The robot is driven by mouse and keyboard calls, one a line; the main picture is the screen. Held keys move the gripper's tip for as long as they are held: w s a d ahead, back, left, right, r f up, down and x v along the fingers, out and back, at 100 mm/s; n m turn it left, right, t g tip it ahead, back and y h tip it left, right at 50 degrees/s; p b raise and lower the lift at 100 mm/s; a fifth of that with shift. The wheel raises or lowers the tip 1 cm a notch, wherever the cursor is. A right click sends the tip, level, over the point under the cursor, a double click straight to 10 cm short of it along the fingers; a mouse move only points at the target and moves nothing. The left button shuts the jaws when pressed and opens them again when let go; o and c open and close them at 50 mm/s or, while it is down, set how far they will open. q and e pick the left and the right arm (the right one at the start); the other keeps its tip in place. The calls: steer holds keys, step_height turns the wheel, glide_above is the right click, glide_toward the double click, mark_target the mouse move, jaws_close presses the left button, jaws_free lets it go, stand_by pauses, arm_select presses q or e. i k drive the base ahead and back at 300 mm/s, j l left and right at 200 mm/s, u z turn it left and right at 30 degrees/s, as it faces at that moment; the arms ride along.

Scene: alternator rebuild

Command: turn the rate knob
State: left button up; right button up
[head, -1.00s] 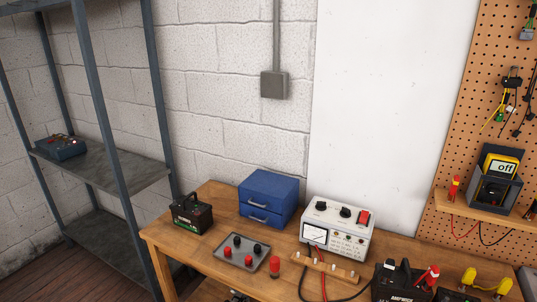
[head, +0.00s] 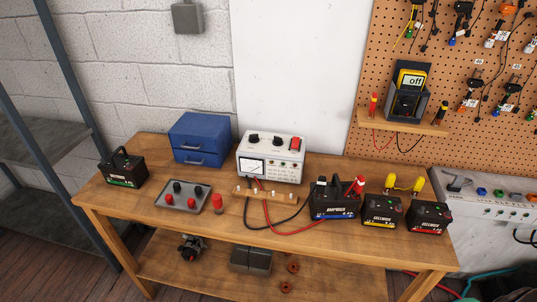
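A white charger box (head: 270,158) stands at the back of the wooden workbench (head: 130,190). Its top has a black knob on the left (head: 254,139), a second black knob (head: 278,141) and a red rocker switch (head: 295,143). Its front has a meter at the left and small markings that I cannot read. I cannot tell which knob is the rate knob. Red and black leads run from the charger across the bench. Neither of my grippers shows in the head view.
Batteries (head: 335,200) (head: 382,210) (head: 428,217) stand on the right of the bench. A blue drawer box (head: 198,140) is left of the charger. A grey tray (head: 183,198), a red cap (head: 217,203) and a wooden terminal strip (head: 266,194) lie in front. A pegboard (head: 450,120) rises behind.

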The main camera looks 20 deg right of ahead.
mark_target(253, 139)
steer(key=z, duration=1.35)
steer(key=i+j+z, duration=0.1)
steer(key=i+j, duration=0.15)
steer(key=j, duration=0.2)
steer(key=z, duration=0.05)
